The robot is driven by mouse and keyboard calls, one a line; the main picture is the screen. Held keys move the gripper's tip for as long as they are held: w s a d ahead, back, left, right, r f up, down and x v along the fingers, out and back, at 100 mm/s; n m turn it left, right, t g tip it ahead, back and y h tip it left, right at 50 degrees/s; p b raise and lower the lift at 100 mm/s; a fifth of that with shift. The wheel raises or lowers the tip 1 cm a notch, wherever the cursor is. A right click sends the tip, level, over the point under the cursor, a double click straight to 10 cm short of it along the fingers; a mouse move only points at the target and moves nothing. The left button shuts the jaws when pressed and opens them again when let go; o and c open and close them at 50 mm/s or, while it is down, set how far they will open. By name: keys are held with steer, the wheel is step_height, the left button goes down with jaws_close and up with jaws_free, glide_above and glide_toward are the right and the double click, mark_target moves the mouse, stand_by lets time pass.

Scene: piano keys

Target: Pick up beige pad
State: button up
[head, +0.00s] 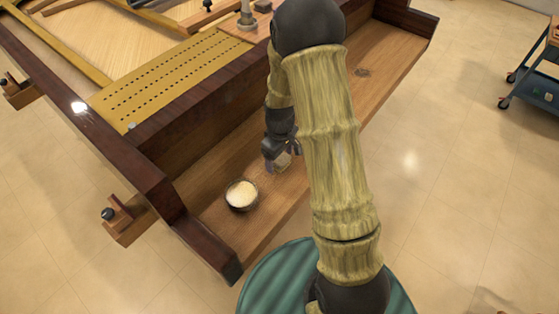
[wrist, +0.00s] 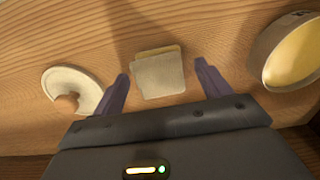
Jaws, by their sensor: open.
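The beige pad (wrist: 158,76) is a small squarish piece lying on the wooden key-bed shelf, with a yellowish strip showing along its far edge. In the wrist view it sits between the two fingers of my gripper (wrist: 162,71), with a gap on each side. My gripper is open and empty. In the head view my gripper (head: 281,150) is low over the shelf, and the pad (head: 284,161) shows just below it, partly hidden.
In the wrist view a pale disc with a brown knob (wrist: 68,101) lies left of the pad. A dark raised wall runs behind the shelf.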

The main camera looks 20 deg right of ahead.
mark_target(280, 158)
stand_by(0.3)
steer(key=c, duration=1.1)
steer(key=shift+c, duration=0.3)
steer(key=shift+r, duration=0.15)
step_height(280, 158, up, 10)
steer(key=p, duration=0.1)
